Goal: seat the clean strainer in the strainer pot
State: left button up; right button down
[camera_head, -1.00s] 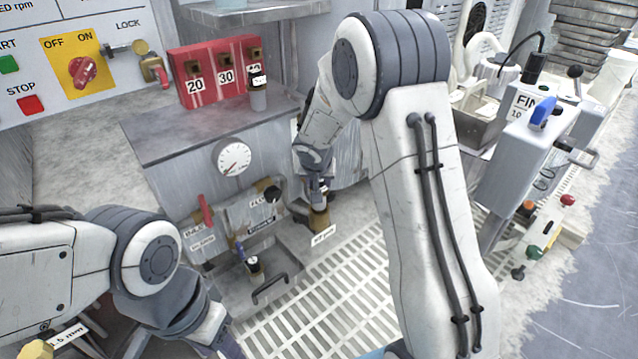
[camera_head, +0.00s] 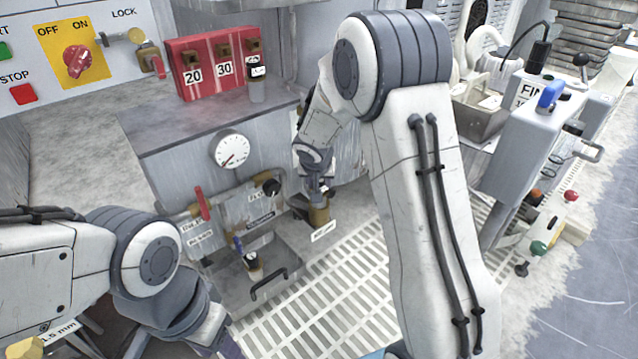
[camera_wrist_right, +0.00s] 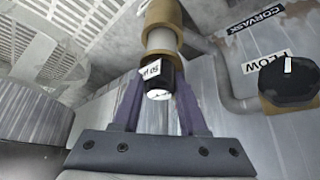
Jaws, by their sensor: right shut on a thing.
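My right gripper (camera_head: 319,188) is shut on the black cap (camera_wrist_right: 157,76) of a strainer, its purple fingers on either side. A white label shows on the cap. In the right wrist view a brass collar and a pale tube (camera_wrist_right: 162,39) lie beyond the cap, in line with a brass fitting (camera_wrist_right: 165,14). In the head view a brass pot (camera_head: 319,215) is directly below this gripper. I cannot tell how far the strainer is inside it. My left gripper (camera_head: 224,345) is partly cut off at the bottom edge; its jaws are unclear.
Another black-topped strainer (camera_head: 252,263) stands in a metal tray (camera_head: 225,290) with a black handle. A capped grey container (camera_head: 257,88) is on the bench beside a red numbered rack (camera_head: 205,72). A pipe and black FLOW knob (camera_wrist_right: 288,82) are close to the right gripper. White grating spreads below.

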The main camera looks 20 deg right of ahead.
jog(key=shift+f+b, duration=0.95)
jog(key=shift+f, duration=0.1)
jog(key=shift+f, duration=0.95)
jog(key=shift+c, duration=1.8)
grip_release()
jog(key=shift+r, duration=0.1)
jog(key=p+v, duration=0.5)
jog(key=v, duration=0.5)
jog(key=shift+s+r, duration=0.1)
